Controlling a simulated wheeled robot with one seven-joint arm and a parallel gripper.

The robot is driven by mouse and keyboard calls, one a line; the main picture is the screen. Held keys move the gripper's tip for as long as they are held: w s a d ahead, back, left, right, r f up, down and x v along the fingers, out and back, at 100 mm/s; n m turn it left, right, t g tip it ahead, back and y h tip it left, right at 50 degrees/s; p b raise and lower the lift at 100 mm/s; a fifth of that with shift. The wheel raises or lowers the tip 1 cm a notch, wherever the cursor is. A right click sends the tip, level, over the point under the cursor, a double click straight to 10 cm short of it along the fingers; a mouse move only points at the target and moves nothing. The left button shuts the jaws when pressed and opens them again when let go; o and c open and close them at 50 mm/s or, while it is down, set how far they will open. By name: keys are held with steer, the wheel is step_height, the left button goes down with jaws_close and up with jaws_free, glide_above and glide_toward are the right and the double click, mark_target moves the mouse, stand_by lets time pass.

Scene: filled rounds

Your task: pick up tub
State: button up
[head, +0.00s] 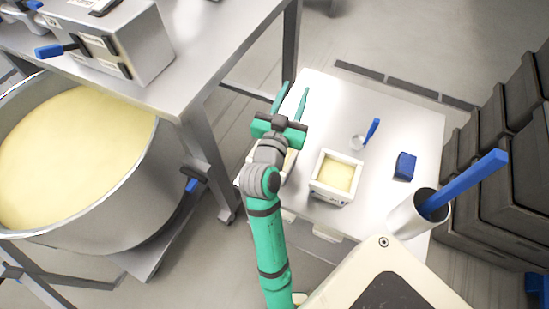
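A square white tub (331,194) filled with something pale yellow stands upright on the small white-topped table (400,135) in the head view. My gripper (291,94) is over the left part of this table, up and left of the tub and apart from it. Its two green fingers are spread, with nothing visible between them. Another pale, box-like thing (291,163) shows partly from behind my wrist; my arm hides most of it, so I cannot tell whether it is a tub too.
A grey container (405,215) holds a blue-handled tool. Dark stacked crates (510,150) stand right; a steel bench (205,50) and large vat (100,215) stand left.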

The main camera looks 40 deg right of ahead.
steer(key=s+d+r+m+g, duration=0.2)
steer(key=s+d+m+g, duration=0.35)
steer(key=m+g, duration=0.2)
step_height(320, 180, down, 5)
steer(key=s+m+g+y, duration=0.3)
steer(key=m+y, duration=0.2)
steer(key=m, duration=0.2)
steer(key=w+a+f+m+y, duration=0.1)
steer(key=a+f+y, duration=0.1)
steer(key=a, duration=0.4)
steer(key=w+a+f+m+t+y, duration=0.1)
steer(key=w+a+f+m+y, duration=0.1)
steer(key=a+y, duration=0.3)
steer(key=w+a+f+m+y, duration=0.1)
steer(key=a+f+y, duration=0.2)
steer(key=a, duration=0.4)
steer(key=shift+w+a+m+y, duration=0.15)
steer(key=shift+a+m+y, duration=0.2)
steer(key=shift+y, duration=0.25)
steer(key=shift+a+f, duration=0.25)
step_height(320, 180, down, 10)
steer(key=shift+w+f, duration=0.15)
jaws_close()
